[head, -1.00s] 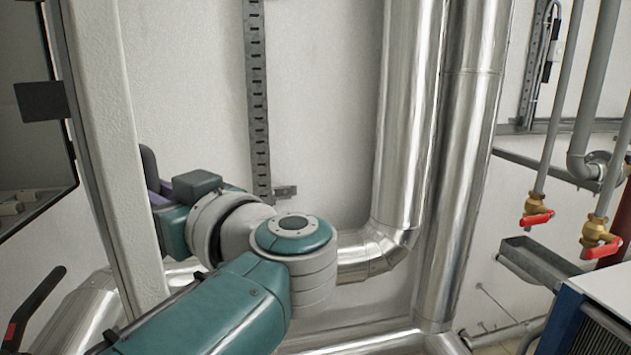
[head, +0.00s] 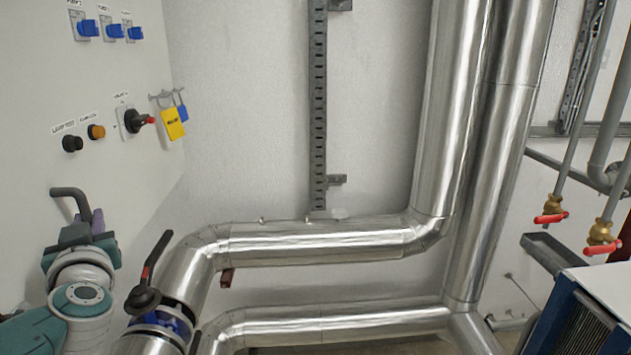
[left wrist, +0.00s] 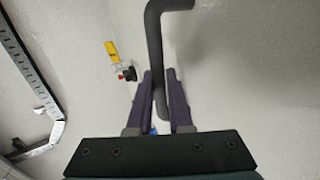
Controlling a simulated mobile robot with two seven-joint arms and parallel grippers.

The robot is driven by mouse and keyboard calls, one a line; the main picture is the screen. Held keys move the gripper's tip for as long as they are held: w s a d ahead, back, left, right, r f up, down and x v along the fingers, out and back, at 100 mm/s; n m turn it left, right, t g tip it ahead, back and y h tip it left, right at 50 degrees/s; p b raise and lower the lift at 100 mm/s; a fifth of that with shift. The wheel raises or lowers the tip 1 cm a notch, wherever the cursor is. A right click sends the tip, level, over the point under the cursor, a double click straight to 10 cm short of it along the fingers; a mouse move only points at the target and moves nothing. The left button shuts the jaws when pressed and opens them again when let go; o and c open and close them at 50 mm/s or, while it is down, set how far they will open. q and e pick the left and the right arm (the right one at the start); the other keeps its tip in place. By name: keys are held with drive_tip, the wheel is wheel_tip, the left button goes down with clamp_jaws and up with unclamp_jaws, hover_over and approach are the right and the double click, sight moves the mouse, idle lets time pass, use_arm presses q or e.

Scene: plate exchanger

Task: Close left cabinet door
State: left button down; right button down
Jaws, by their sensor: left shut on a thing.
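The left cabinet door (head: 80,110) is a white panel at the left of the head view. Its front face shows, with switches and knobs; its hinge side and any gap to the frame are not clear. A dark grey bent handle (head: 68,193) sticks out from its lower part. My left gripper (head: 88,215) is at this handle. In the left wrist view, the purple fingers (left wrist: 159,78) stand on either side of the handle (left wrist: 153,35), shut on it. My right gripper is not in view.
Silver pipes (head: 320,243) run along the wall to the right of the door. A valve with a black and red lever (head: 155,262) stands close to my left arm. A yellow tag (head: 172,124) and a blue padlock hang at the door's right edge. Red-handled taps (head: 551,218) are far right.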

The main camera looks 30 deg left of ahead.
sight(62, 225)
use_arm(q)
drive_tip(key=shift+s+a, duration=1.2)
drive_tip(key=shift+a, duration=0.25)
drive_tip(key=shift+s, duration=0.1)
drive_tip(key=c, duration=0.8)
unclamp_jaws()
drive_tip(key=shift+c, duration=0.2)
drive_tip(key=v, duration=1)
drive_tip(key=shift+m+t+h, duration=0.3)
drive_tip(key=shift+t, duration=0.1)
drive_tip(key=shift+d, duration=0.2)
